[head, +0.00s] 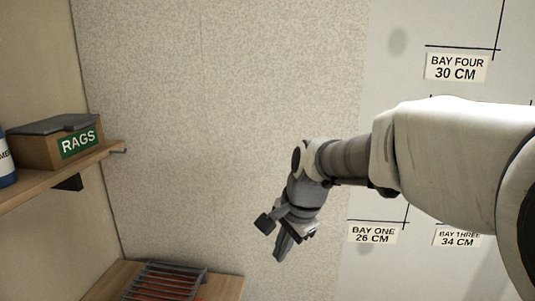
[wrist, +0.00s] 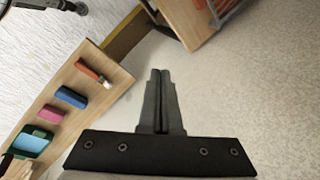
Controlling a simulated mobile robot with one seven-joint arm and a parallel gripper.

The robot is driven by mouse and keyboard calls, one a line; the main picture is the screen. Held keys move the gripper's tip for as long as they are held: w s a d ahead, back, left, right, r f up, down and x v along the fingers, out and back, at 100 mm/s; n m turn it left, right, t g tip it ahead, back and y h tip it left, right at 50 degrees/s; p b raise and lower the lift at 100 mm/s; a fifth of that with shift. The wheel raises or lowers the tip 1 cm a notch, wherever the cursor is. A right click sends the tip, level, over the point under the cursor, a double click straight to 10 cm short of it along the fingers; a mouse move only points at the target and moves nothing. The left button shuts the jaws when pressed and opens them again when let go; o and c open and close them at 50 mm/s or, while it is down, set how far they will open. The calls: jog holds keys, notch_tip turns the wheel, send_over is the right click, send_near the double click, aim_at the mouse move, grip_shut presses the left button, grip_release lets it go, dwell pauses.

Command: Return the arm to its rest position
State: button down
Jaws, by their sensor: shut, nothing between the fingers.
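My arm reaches in from the right in the head view, with my gripper (head: 274,240) hanging down at its end, tilted, in front of the speckled wall. In the wrist view my gripper (wrist: 160,75) shows its two fingers side by side, touching, with nothing between them. The gripper is shut and empty. It appears clear of the shelf and the wooden surface below.
At the left, a wooden shelf (head: 60,173) holds a box labelled RAGS (head: 37,150). A wooden surface (head: 228,289) with a wire rack (head: 165,279) stands below. Labels BAY ONE (head: 372,233) and BAY FOUR (head: 456,68) are on the right wall. The wrist view shows a board (wrist: 60,85) with small coloured items.

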jog(key=s+d+r+n+t+h+p, duration=0.1)
jog(key=s+d+r+n+p, duration=0.1)
jog(key=s+d+n, duration=0.3)
jog(key=s+d+r+n+t+h+p, duration=0.1)
jog(key=s+d+r+n, duration=0.4)
jog(key=s, duration=0.9)
jog(key=shift+d+t+p, duration=0.3)
jog(key=shift+d+p, duration=0.2)
jog(key=shift+d, duration=0.15)
jog(key=shift+w+a+n, duration=0.1)
jog(key=shift+a+n, duration=0.15)
jog(key=shift+n, duration=0.05)
